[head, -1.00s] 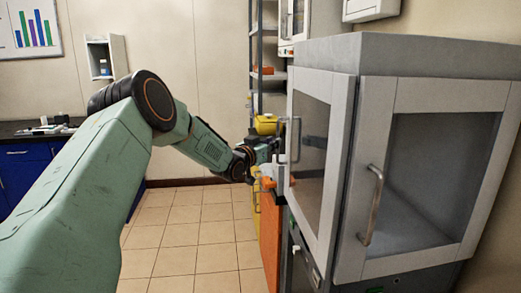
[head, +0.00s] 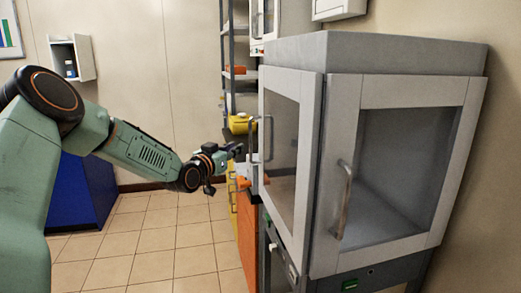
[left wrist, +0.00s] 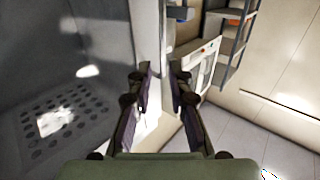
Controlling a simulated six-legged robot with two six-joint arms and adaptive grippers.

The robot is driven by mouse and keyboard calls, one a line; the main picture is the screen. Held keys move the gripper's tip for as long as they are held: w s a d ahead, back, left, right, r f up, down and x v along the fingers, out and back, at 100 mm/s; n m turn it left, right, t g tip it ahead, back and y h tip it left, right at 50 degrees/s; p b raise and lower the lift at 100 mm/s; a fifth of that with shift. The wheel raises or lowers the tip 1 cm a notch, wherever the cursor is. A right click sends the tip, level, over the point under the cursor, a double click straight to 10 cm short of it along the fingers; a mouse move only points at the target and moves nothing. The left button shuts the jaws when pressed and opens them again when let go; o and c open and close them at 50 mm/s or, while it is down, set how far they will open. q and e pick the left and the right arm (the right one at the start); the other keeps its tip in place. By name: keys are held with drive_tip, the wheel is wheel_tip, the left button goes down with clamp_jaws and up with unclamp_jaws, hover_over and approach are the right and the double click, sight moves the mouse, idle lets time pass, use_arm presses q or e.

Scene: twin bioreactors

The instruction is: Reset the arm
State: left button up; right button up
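My left arm comes in from the left in the head view, its elbow raised. In the left wrist view the two fingers of my left gripper (left wrist: 161,88) stand apart. A pale upright surface shows behind the gap, and nothing is seen held. My right gripper is out of view.
A second door handle (head: 344,200) sticks out from the cabinet's right door. An orange panel (head: 248,238) and a yellow item (head: 240,124) are beside the gripper. A shelf rack (head: 228,60) stands behind. The tiled floor (head: 150,245) is clear at the lower left.

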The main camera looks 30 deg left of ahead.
use_arm(q)
drive_tip(key=s+d+f+n+g+h+b, duration=0.1)
drive_tip(key=s+d+f+g, duration=0.2)
drive_tip(key=s+d+f, duration=0.35)
drive_tip(key=s+d+f+g+h, duration=0.1)
drive_tip(key=s+d+f+g, duration=0.25)
drive_tip(key=d+f, duration=0.65)
drive_tip(key=s+d+f+n+g+h+b, duration=0.15)
drive_tip(key=s+d+f, duration=0.4)
drive_tip(key=f, duration=0.55)
drive_tip(key=s+d+f+m+g, duration=0.1)
drive_tip(key=s+f, duration=0.4)
drive_tip(key=s, duration=0.5)
drive_tip(key=s+d+f+m+g+y+b, duration=0.1)
drive_tip(key=s+d+f+g, duration=0.2)
drive_tip(key=s, duration=0.8)
drive_tip(key=s+d+f+m+g+b, duration=0.1)
drive_tip(key=s+d+f+g, duration=0.2)
drive_tip(key=s, duration=0.8)
wheel_tip(320, 180, down, 4)
drive_tip(key=g, duration=0.2)
drive_tip(key=shift+f+g, duration=0.2)
drive_tip(key=shift+g, duration=0.2)
drive_tip(key=shift+w+m, duration=0.1)
drive_tip(key=shift+m, duration=0.15)
